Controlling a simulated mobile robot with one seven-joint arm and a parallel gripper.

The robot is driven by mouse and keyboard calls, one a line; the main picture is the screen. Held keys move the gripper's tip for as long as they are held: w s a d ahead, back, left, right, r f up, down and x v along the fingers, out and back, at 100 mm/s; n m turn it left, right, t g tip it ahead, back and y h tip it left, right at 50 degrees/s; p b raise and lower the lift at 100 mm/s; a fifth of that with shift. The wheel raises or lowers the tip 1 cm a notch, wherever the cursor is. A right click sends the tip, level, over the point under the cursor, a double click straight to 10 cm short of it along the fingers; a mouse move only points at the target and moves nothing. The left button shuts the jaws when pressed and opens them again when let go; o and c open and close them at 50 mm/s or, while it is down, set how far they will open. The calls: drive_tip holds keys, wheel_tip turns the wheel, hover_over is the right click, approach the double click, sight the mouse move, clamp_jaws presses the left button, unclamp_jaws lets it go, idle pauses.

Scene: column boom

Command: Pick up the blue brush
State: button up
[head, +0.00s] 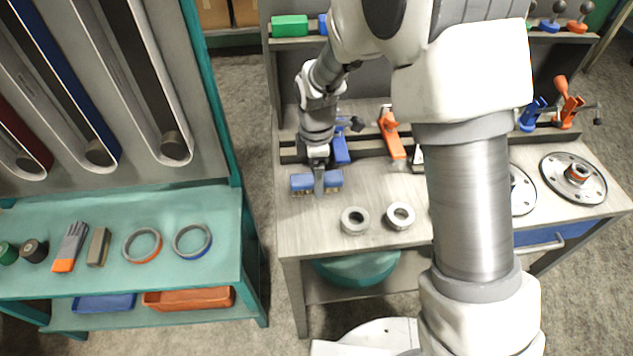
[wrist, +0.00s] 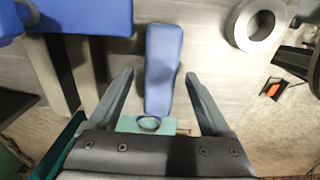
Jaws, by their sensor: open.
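The blue brush (head: 299,183) lies near the left end of the grey workbench, its long side running left to right. In the wrist view the brush (wrist: 163,68) is a long blue block between my two fingers, with a clear gap on either side. My gripper (head: 318,187) points down over the middle of the brush in the head view, one finger hiding part of it. In the wrist view my gripper (wrist: 159,75) is open and not touching the brush. The brush's underside is hidden.
Two metal rings (head: 354,220) sit on the workbench (head: 310,235) to the right and nearer. A blue clamp (head: 341,150) stands close behind the brush, with an orange clamp (head: 391,134) beside it. The teal table (head: 200,220) stands left, across a floor gap.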

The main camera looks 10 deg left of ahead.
drive_tip(key=shift+f, duration=0.55)
clamp_jaws()
drive_tip(key=shift+r, duration=0.1)
wheel_tip(320, 180, up, 10)
drive_tip(key=shift+f+p, duration=0.1)
drive_tip(key=shift+p, duration=0.4)
